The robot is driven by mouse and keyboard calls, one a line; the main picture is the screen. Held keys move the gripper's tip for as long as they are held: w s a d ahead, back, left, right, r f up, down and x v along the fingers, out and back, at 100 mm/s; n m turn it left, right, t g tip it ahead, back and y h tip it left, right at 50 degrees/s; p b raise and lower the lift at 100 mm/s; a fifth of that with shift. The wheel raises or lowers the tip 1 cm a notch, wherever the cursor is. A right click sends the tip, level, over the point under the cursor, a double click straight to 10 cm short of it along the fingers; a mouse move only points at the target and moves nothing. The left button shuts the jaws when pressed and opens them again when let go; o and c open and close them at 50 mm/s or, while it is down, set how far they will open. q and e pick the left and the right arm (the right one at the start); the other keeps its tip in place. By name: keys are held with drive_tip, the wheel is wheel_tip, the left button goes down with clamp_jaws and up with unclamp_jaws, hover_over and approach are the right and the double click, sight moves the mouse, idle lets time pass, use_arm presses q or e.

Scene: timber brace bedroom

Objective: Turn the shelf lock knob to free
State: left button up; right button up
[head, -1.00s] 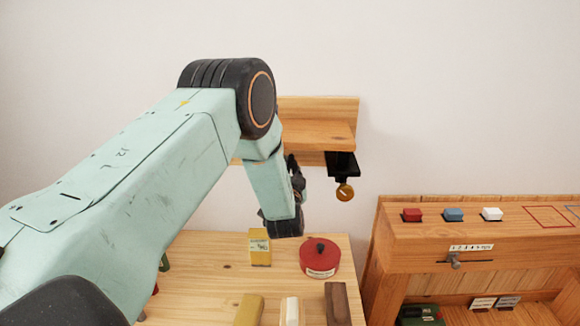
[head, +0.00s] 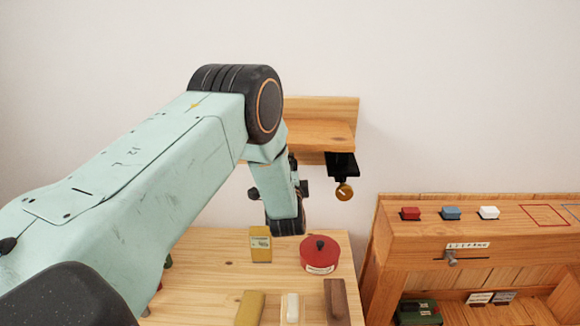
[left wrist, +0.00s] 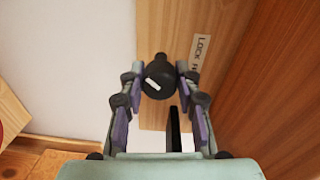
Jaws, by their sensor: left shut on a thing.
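The lock knob (left wrist: 158,82) is black with a short white mark, which lies at a slant in the left wrist view. It sits on a light wooden board (left wrist: 207,15) beside a pale label (left wrist: 202,50) that starts with "Lock". My left gripper (left wrist: 157,77) is shut on the knob, with one finger at each side of it. In the head view my left arm covers the knob and most of the gripper, in front of the wall shelf (head: 330,130). I cannot read the label's end. My right gripper is not in view.
A black bracket with a brass disc (head: 344,192) hangs below the shelf's right end. Below, a table (head: 205,262) holds a red round tin (head: 320,256), a yellow box (head: 260,246) and several blocks. A wooden console (head: 420,232) stands at right. The wall above is clear.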

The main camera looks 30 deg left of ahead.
use_arm(q)
drive_tip(key=shift+d, duration=0.1)
idle(0.5)
drive_tip(key=o, duration=1.2)
drive_tip(key=shift+d, duration=0.1)
drive_tip(key=shift+c, duration=0.2)
drive_tip(key=v, duration=1.2)
drive_tip(key=shift+f, duration=0.1)
